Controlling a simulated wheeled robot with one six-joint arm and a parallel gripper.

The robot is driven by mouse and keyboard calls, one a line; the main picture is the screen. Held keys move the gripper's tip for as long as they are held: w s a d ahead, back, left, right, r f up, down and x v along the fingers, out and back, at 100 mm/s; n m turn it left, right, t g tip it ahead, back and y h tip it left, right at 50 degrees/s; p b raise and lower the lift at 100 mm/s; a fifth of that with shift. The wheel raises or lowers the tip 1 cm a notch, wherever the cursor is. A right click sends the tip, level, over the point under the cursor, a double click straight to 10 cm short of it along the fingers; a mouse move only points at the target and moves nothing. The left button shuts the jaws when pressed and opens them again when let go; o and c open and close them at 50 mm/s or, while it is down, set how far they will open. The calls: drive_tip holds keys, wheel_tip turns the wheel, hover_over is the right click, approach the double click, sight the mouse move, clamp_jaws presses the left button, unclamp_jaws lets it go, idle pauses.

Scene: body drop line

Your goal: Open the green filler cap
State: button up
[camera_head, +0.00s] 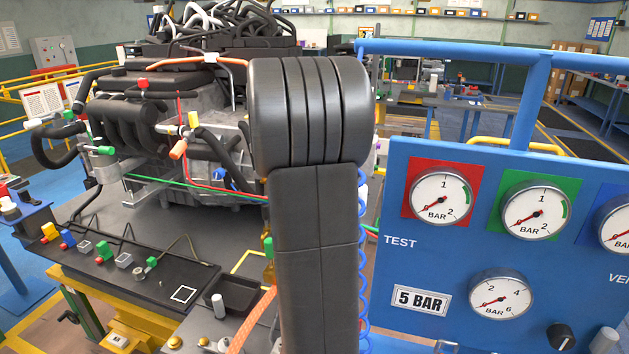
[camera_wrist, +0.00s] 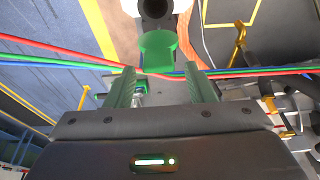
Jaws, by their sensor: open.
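In the wrist view a green rounded piece (camera_wrist: 158,48), which looks like the filler cap, lies just beyond my fingertips. It adjoins a white round part (camera_wrist: 128,6) with a dark round centre at the top edge; I cannot tell whether that dark centre is an opening. My gripper (camera_wrist: 160,76) has its two green fingers apart, with the green piece ahead of the gap. No contact between fingers and green piece is clear. In the head view my arm hides the gripper and whatever is in front of it.
Red, green and blue lines (camera_wrist: 60,50) cross near my fingertips. In the head view an engine (camera_head: 215,150) with hoses stands left of my arm. A blue gauge panel (camera_head: 420,255) stands close on the right. A dark tray (camera_head: 235,293) sits low, left of the arm.

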drive_tip(key=b+v, duration=0.1)
drive_tip(key=v, duration=1)
drive_tip(key=shift+r, duration=0.3)
drive_tip(key=shift+s, duration=0.1)
